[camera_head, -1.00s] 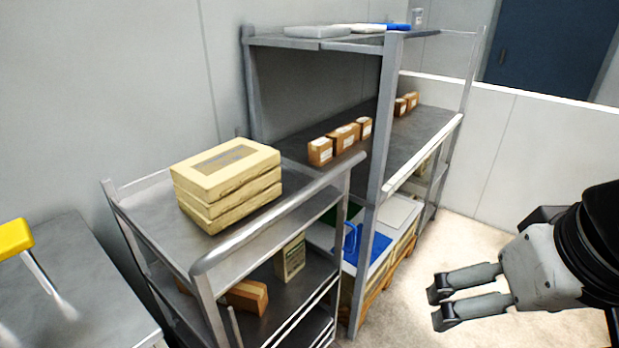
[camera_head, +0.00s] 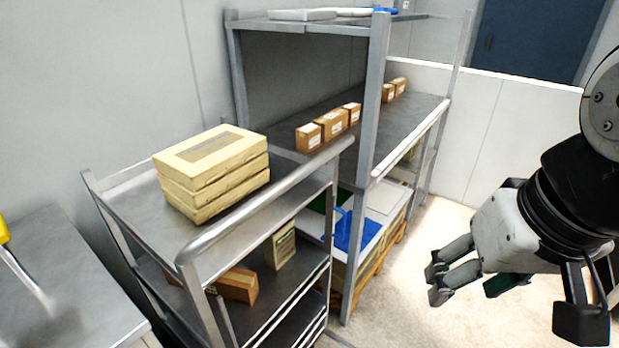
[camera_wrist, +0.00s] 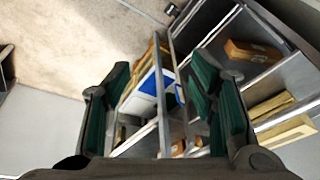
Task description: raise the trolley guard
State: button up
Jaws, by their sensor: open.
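The steel trolley (camera_head: 128,203) stands at the left front in the head view, with a thick rounded rail (camera_head: 262,200) along the near side of its top shelf. Thin rails (camera_head: 306,314) run low on its near side; I cannot tell for sure which part is the guard. My gripper (camera_head: 470,283) is at the right, over the floor, well apart from the trolley and touching nothing. In the wrist view my gripper (camera_wrist: 160,92) is open and empty, its green-padded fingers spread, with shelving and trolley beyond.
Cream boxes (camera_head: 212,172) are stacked on the trolley top; a brown carton (camera_head: 237,285) lies below. A tall shelf rack (camera_head: 377,95) with small cartons stands behind. A steel table (camera_head: 60,270) is at the left. The floor (camera_head: 395,315) between trolley and gripper is largely clear.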

jog(key=w+a+f+m+g+y+b, duration=0.1)
jog(key=w+f+b, duration=0.1)
jog(key=w+f, duration=0.1)
jog(key=w+a+f+m+g+y+b, duration=0.1)
jog(key=w+f+m+b, duration=0.1)
jog(key=w+f, duration=0.1)
jog(key=w+a+f+m+g+y+b, duration=0.1)
jog(key=w+a+f+m+b, duration=0.1)
jog(key=w+f+b, duration=0.1)
jog(key=shift+w+f+y, duration=0.4)
jog(key=shift+w+f, duration=0.05)
jog(key=shift+f, duration=0.05)
jog(key=shift+c, duration=1.1)
jog(key=w+a+f+m+y+b, duration=0.1)
jog(key=w+f+m+y+b, duration=0.55)
jog(key=w, duration=0.45)
jog(key=w+d+f+m+t+y+b, duration=0.3)
jog(key=w+d+f+m+t+b, duration=0.15)
jog(key=w+f, duration=0.35)
jog(key=w+d+f+m+t+y+b, duration=0.25)
jog(key=w+d+f+m+b, duration=0.4)
jog(key=w, duration=0.35)
jog(key=b, duration=0.3)
send_over(343, 236)
jog(key=shift+w+t, duration=0.3)
jog(key=shift+t, duration=0.1)
grip_shut()
